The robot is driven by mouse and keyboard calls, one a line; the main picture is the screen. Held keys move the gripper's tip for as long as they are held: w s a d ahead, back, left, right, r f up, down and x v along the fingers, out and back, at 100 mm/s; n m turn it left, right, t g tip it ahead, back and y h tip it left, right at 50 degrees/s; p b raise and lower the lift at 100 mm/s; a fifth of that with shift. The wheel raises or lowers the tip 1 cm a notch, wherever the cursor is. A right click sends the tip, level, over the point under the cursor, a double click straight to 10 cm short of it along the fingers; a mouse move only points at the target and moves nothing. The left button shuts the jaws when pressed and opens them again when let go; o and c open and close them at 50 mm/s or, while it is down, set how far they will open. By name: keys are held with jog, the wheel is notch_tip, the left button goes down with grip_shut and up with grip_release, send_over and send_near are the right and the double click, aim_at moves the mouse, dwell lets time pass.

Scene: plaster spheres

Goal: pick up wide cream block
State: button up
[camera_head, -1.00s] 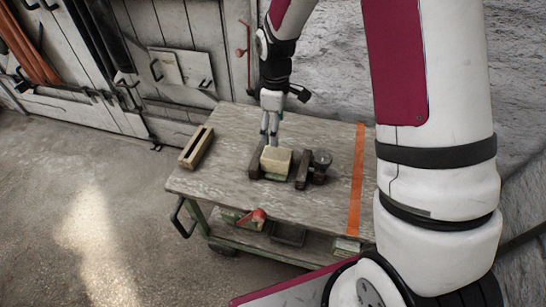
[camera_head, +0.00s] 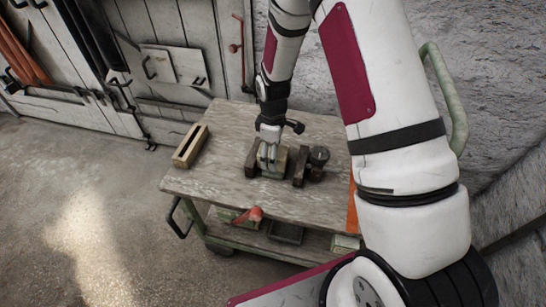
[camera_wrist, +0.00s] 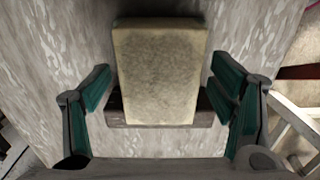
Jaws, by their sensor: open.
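The wide cream block (camera_wrist: 160,75) fills the middle of the wrist view, with a dark brown piece under or behind its near end. In the head view the cream block (camera_head: 277,168) is on the cart top, largely covered by my gripper (camera_head: 268,155). In the wrist view my gripper (camera_wrist: 168,95) is open. Its green-padded fingers stand on the left and right of the block, with a gap on each side. The fingertips' exact height against the block is hard to tell.
The wooden cart top (camera_head: 225,145) carries dark blocks (camera_head: 301,166) and a dark round-faced device (camera_head: 319,157) right of the cream block. A slotted wooden piece (camera_head: 190,147) lies at the left edge. An orange strip (camera_head: 352,205) is at the right.

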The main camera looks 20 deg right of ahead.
grip_shut()
dwell(0.3)
